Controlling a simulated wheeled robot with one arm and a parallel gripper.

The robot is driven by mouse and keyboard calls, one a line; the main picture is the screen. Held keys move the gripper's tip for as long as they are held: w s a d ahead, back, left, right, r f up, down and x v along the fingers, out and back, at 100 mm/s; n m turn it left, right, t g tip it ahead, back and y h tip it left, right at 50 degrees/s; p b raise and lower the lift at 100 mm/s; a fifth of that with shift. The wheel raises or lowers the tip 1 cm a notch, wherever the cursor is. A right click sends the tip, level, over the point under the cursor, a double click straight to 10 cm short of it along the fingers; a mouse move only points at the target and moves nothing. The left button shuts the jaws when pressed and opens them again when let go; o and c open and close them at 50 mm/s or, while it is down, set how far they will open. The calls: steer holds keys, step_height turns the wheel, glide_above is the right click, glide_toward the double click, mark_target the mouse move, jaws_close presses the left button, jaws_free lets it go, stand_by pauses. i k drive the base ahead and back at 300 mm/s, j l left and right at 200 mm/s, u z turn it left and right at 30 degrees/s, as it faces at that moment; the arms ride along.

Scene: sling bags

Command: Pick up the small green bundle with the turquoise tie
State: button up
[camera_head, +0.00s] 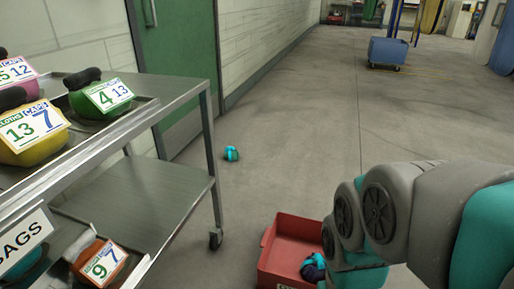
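A small bundle (232,154) lies on the floor near the middle of the view, to the right of the metal cart. It has a turquoise tie around it, and its body looks dark green, though it is small in the picture. My arm fills the lower right and stands well apart from the bundle. My gripper is not visible.
A metal cart (190,190) at left holds several numbered bags. A red crate (268,262) stands on the floor in front and contains a dark blue and turquoise bundle (313,267). A blue wheeled bin (389,52) is far back. The floor around the small bundle is clear.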

mark_target(230, 154)
steer(key=l+z, duration=0.3)
steer(key=i+l+z, duration=0.1)
steer(key=l+z, duration=0.15)
steer(key=l, duration=0.2)
steer(key=i+l+z, duration=0.1)
steer(key=l+z, duration=0.2)
steer(key=i+l, duration=1.15)
steer(key=i, duration=0.3)
steer(key=i+u, duration=0.3)
steer(key=i, duration=0.2)
steer(key=i+u, duration=0.25)
steer(key=i, duration=0.2)
steer(key=i+l+u, duration=0.15)
steer(key=i+u, duration=0.15)
steer(key=i, duration=0.2)
steer(key=i+l+u, duration=0.3)
steer(key=i, duration=0.15)
steer(key=i+j+u, duration=0.25)
steer(key=u, duration=0.2)
steer(key=i+j+u, duration=0.15)
steer(key=i+u, duration=0.15)
steer(key=u, duration=0.15)
steer(key=i+u, duration=0.65)
steer(key=u, duration=0.2)
steer(key=i+j+u, duration=0.15)
steer(key=i+j, duration=0.25)
steer(key=i, duration=0.1)
